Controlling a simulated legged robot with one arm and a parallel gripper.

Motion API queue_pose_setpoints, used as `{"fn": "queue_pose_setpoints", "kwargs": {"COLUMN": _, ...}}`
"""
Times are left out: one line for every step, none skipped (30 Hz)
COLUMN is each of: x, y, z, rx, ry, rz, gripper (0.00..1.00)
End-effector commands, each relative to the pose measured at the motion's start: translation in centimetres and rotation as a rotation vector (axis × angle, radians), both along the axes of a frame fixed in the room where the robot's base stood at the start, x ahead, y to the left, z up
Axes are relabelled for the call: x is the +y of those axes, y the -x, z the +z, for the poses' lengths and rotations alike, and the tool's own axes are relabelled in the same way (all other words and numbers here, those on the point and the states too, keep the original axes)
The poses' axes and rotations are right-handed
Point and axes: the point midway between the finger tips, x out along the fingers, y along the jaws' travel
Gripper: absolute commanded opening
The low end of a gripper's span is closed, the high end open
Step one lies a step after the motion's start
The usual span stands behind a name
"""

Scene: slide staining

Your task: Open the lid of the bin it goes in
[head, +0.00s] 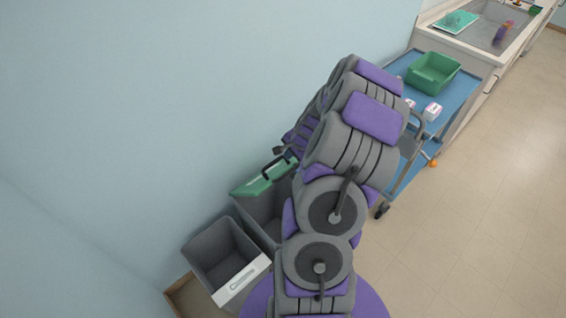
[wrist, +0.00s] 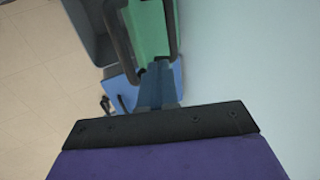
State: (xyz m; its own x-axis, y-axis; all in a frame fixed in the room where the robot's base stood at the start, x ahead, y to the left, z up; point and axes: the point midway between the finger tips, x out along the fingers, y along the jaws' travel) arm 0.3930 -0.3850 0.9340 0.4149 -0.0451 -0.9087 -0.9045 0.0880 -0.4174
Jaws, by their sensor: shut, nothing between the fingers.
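A grey bin (head: 262,215) stands by the wall, partly hidden behind my arm in the head view. Its green lid (head: 258,182) has a black handle and appears raised along the wall side, with dark grey bin showing beside it. The wrist view shows the green lid (wrist: 150,28) with its handle bars close ahead of my fingers, and the grey bin (wrist: 88,30) to the left. My gripper (wrist: 157,70) is shut and empty, its tips at the near end of the lid. Whether the tips touch the lid or handle is unclear.
An open grey bin (head: 220,258) with a white front label stands nearer, beside a brown box (head: 183,297). A blue cart (head: 448,112) holding a green tub (head: 433,72) stands beyond my arm. The wall is close on the left.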

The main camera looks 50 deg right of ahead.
Motion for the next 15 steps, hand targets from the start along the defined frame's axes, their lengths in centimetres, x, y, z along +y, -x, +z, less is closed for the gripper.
{"fn": "queue_pose_setpoints", "kwargs": {"x": 0.1, "y": -0.3, "z": -0.9, "rx": 0.002, "ry": -0.002, "rz": 0.002, "gripper": 0.00}}
{"fn": "queue_pose_setpoints", "kwargs": {"x": 0.2, "y": -0.6, "z": -1.3, "rx": 0.002, "ry": -0.001, "rz": 0.003, "gripper": 0.00}}
{"fn": "queue_pose_setpoints", "kwargs": {"x": 0.2, "y": -0.9, "z": -1.9, "rx": 0.002, "ry": -0.001, "rz": 0.003, "gripper": 0.00}}
{"fn": "queue_pose_setpoints", "kwargs": {"x": 0.2, "y": -1.1, "z": -2.4, "rx": 0.001, "ry": -0.001, "rz": 0.003, "gripper": 0.00}}
{"fn": "queue_pose_setpoints", "kwargs": {"x": 0.3, "y": -1.3, "z": -2.9, "rx": 0.001, "ry": -0.001, "rz": 0.003, "gripper": 0.00}}
{"fn": "queue_pose_setpoints", "kwargs": {"x": 0.3, "y": -1.6, "z": -3.5, "rx": 0.001, "ry": 0.000, "rz": 0.002, "gripper": 0.00}}
{"fn": "queue_pose_setpoints", "kwargs": {"x": 0.4, "y": -1.8, "z": -4.0, "rx": 0.002, "ry": 0.000, "rz": 0.002, "gripper": 0.00}}
{"fn": "queue_pose_setpoints", "kwargs": {"x": 0.3, "y": -2.0, "z": -4.5, "rx": 0.002, "ry": 0.000, "rz": 0.002, "gripper": 0.00}}
{"fn": "queue_pose_setpoints", "kwargs": {"x": 0.3, "y": -2.3, "z": -5.1, "rx": 0.002, "ry": 0.000, "rz": 0.002, "gripper": 0.00}}
{"fn": "queue_pose_setpoints", "kwargs": {"x": 0.3, "y": -2.5, "z": -5.5, "rx": 0.002, "ry": 0.000, "rz": 0.003, "gripper": 0.00}}
{"fn": "queue_pose_setpoints", "kwargs": {"x": 0.4, "y": -2.7, "z": -5.8, "rx": 0.002, "ry": 0.001, "rz": 0.003, "gripper": 0.00}}
{"fn": "queue_pose_setpoints", "kwargs": {"x": 0.4, "y": -2.9, "z": -6.3, "rx": 0.001, "ry": 0.003, "rz": 0.002, "gripper": 0.00}}
{"fn": "queue_pose_setpoints", "kwargs": {"x": 0.4, "y": -3.0, "z": -6.5, "rx": 0.001, "ry": 0.003, "rz": 0.003, "gripper": 0.00}}
{"fn": "queue_pose_setpoints", "kwargs": {"x": 0.4, "y": -3.2, "z": -6.8, "rx": 0.000, "ry": 0.004, "rz": 0.002, "gripper": 0.00}}
{"fn": "queue_pose_setpoints", "kwargs": {"x": 0.4, "y": -3.3, "z": -7.1, "rx": 0.000, "ry": 0.004, "rz": 0.002, "gripper": 0.00}}
